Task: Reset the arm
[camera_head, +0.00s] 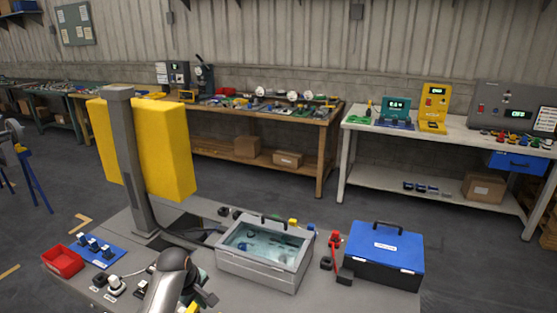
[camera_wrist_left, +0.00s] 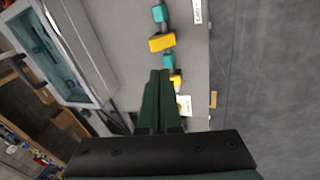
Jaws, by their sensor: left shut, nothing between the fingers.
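My left arm enters the camera_head view at the bottom, and my left gripper (camera_head: 203,296) is low over the near part of the grey table (camera_head: 330,299), partly hidden by the arm. In the left wrist view its two dark green fingers (camera_wrist_left: 159,74) lie together, with nothing between them. Teal and yellow pieces (camera_wrist_left: 162,42) lie on the table beyond the fingertips. My right gripper does not show.
A grey box with a clear lid (camera_head: 228,261) stands right of my left gripper; a blue case (camera_head: 385,270) is further right. A red bin (camera_head: 62,262) and blue tray (camera_head: 84,248) lie left. A grey post with yellow panels (camera_head: 170,150) rises behind. Bare floor (camera_wrist_left: 265,90) lies beyond the table edge.

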